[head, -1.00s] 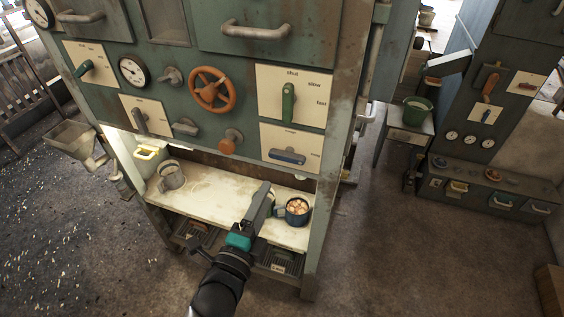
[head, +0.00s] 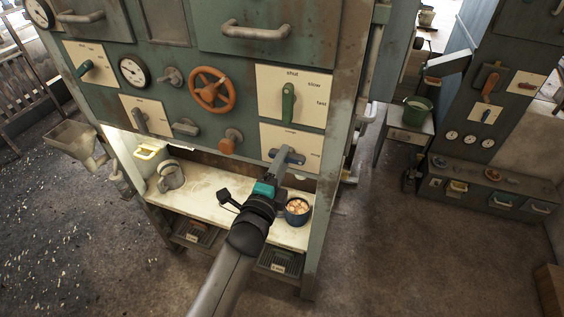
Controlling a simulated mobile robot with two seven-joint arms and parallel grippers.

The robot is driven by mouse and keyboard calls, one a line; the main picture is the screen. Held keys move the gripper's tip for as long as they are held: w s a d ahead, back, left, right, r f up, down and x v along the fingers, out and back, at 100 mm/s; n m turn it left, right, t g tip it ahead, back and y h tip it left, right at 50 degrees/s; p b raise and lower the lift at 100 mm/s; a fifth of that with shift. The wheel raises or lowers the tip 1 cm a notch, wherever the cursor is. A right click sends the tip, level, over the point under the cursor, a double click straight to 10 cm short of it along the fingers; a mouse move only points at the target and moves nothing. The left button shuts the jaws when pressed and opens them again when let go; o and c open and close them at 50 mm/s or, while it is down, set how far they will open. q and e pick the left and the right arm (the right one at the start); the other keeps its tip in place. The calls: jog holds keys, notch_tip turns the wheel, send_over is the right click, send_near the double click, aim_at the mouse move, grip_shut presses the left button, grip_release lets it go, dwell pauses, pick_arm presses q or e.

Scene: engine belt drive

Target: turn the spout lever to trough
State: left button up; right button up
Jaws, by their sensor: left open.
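A short blue-grey lever (head: 296,158) sits on the lower right cream plate (head: 312,141) of the green machine front. It is most likely the spout lever; the plate's small lettering is too blurred to read surely. The lever lies roughly level. My left gripper (head: 281,159) is open and has its fingertips at the lever's left part, partly hiding it. I cannot tell whether the fingers touch it or straddle it. My right gripper is not in view.
A green lever (head: 288,104) on another plate is above, and an orange knob (head: 231,141) and handwheel (head: 212,91) are left. Below, a shelf (head: 207,203) bears a metal mug (head: 170,176) and a dark pot (head: 297,211) close to my left arm.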

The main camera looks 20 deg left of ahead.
pick_arm(q)
grip_shut()
dwell(0.4)
